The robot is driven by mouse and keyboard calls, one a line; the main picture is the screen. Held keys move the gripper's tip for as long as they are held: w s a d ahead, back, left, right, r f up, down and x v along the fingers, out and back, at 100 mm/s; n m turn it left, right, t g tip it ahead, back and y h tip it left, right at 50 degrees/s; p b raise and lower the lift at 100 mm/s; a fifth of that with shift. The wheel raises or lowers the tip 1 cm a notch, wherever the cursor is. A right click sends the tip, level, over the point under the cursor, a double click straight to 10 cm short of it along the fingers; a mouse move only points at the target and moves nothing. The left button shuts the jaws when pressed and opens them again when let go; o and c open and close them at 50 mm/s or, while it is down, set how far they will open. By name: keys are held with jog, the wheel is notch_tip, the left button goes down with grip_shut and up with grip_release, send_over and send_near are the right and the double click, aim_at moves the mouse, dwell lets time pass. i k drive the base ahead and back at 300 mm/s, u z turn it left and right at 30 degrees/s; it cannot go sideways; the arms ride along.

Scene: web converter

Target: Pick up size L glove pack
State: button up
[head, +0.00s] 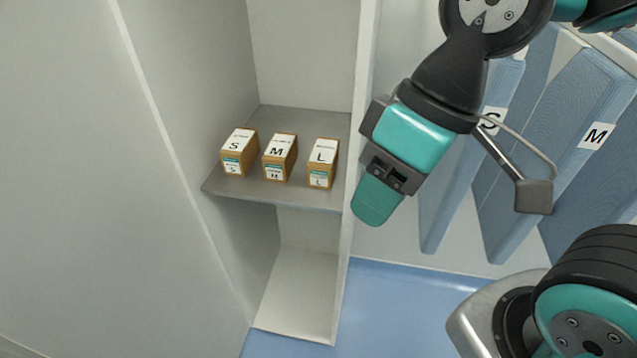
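The size L glove pack (322,163) is a small brown box with a white top marked L. It stands upright at the right end of a row on a grey shelf (330,202) inside a white cabinet. My gripper (377,200) hangs to the right of the cabinet's right side wall, apart from the pack and holding nothing that I can see. It is seen from the side, and I cannot tell whether its fingers are open or shut.
The M pack (280,157) and S pack (239,152) stand left of the L pack, with narrow gaps. The cabinet's right wall (362,110) rises between pack and gripper. Blue hanging panels marked S (470,150) and M (560,150) are at right. Blue floor (390,310) shows below.

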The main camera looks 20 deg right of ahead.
aim_at(321, 166)
jog(key=z, duration=2.55)
jog(key=k, duration=1.45)
jog(key=u, duration=2.15)
jog(key=i, duration=0.5)
jog(key=z, duration=0.1)
